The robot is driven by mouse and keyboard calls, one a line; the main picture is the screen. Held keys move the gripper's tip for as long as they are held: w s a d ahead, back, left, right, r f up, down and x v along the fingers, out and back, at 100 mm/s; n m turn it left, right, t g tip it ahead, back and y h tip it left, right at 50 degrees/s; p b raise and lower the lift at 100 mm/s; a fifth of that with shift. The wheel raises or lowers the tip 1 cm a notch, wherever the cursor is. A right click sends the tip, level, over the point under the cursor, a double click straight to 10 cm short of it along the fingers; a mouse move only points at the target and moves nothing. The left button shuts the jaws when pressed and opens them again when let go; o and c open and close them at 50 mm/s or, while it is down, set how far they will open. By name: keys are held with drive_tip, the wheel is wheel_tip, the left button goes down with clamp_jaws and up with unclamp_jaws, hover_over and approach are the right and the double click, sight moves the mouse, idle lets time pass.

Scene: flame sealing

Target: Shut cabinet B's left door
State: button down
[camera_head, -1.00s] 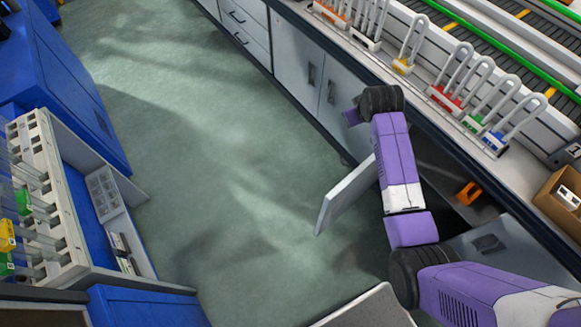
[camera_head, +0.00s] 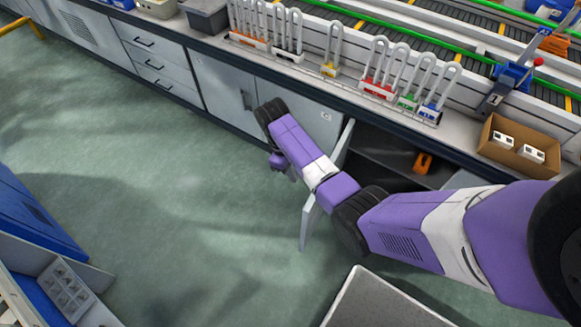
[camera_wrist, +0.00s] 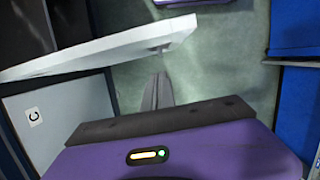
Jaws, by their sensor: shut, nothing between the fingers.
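The open door (camera_head: 308,222), a pale panel, stands out from the cabinet (camera_head: 385,150) under the bench. I take it for cabinet B's left door; no letter B is readable. My arm hides its middle in the head view. In the wrist view the door (camera_wrist: 100,50) crosses the upper left as a white slab. My gripper (camera_wrist: 158,80) is shut and empty, on the side of the door facing the neighbouring closed door marked C (camera_wrist: 60,130). The fingers look close to the open door; I cannot tell whether they touch it.
An orange object (camera_head: 423,163) lies inside the open cabinet. The bench top carries coloured racks and a cardboard box (camera_head: 518,147). A pale flat panel (camera_head: 375,300) is at the bottom of the head view. Green floor (camera_head: 170,200) is clear to the left.

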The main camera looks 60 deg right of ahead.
drive_tip(key=s+f+p, duration=0.1)
drive_tip(key=s+f, duration=0.2)
drive_tip(key=s, duration=0.2)
drive_tip(key=shift+d+f, duration=0.35)
drive_tip(key=shift+f, duration=0.05)
